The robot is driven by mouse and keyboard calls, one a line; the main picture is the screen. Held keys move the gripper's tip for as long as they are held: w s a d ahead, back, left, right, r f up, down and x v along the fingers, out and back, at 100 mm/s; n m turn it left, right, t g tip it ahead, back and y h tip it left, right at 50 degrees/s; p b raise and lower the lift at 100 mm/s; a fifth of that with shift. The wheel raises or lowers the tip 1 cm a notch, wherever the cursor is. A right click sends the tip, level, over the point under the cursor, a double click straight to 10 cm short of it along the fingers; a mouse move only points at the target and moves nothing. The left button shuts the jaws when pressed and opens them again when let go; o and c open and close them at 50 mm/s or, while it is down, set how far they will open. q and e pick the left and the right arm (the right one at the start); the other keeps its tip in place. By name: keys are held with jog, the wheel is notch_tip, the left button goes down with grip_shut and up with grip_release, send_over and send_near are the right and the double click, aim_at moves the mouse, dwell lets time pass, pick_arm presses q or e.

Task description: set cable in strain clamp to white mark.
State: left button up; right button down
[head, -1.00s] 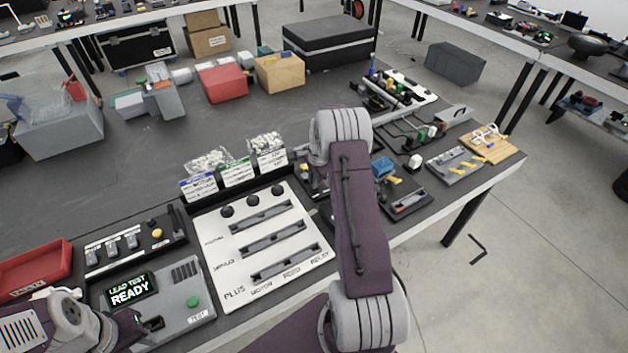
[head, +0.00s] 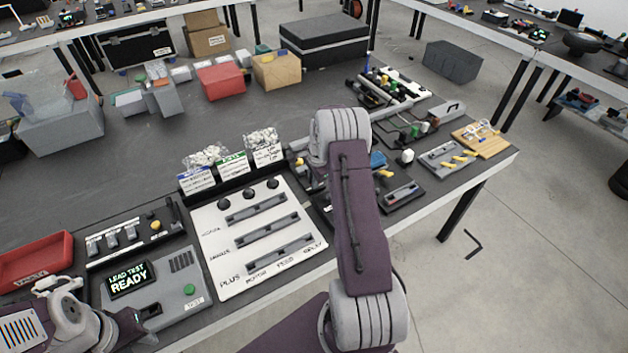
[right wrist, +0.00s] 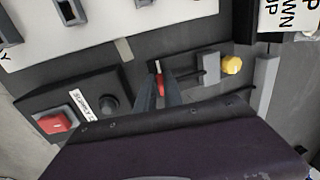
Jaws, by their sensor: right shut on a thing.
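In the right wrist view, my right gripper (right wrist: 166,90) is shut on a red cable, of which a short red piece (right wrist: 160,86) shows between the fingers. A pale mark (right wrist: 157,66) shows just beyond the red piece. To the right is the strain clamp, with a grey block (right wrist: 211,66) and a yellow knob (right wrist: 232,65). A gap separates the fingers from the grey block. The rest of the cable is hidden. In the head view, my right arm covers its gripper and most of the clamp area.
A box with a red switch (right wrist: 54,123) and black knob (right wrist: 109,104) stands left of the fingers. The white slotted board (head: 214,217) lies left of my right arm, with labelled bags (head: 231,167) behind it. The lead tester (head: 170,300) is at front left.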

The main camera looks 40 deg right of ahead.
jog(key=c, duration=1.5)
grip_release()
jog(key=shift+w+r, duration=0.1)
jog(key=shift+w, duration=0.4)
jog(key=shift+s+r, duration=0.1)
jog(key=shift+s, duration=0.35)
jog(key=r, duration=0.3)
jog(key=s+r, duration=0.1)
jog(key=r, duration=0.5)
jog(key=shift+s, duration=0.35)
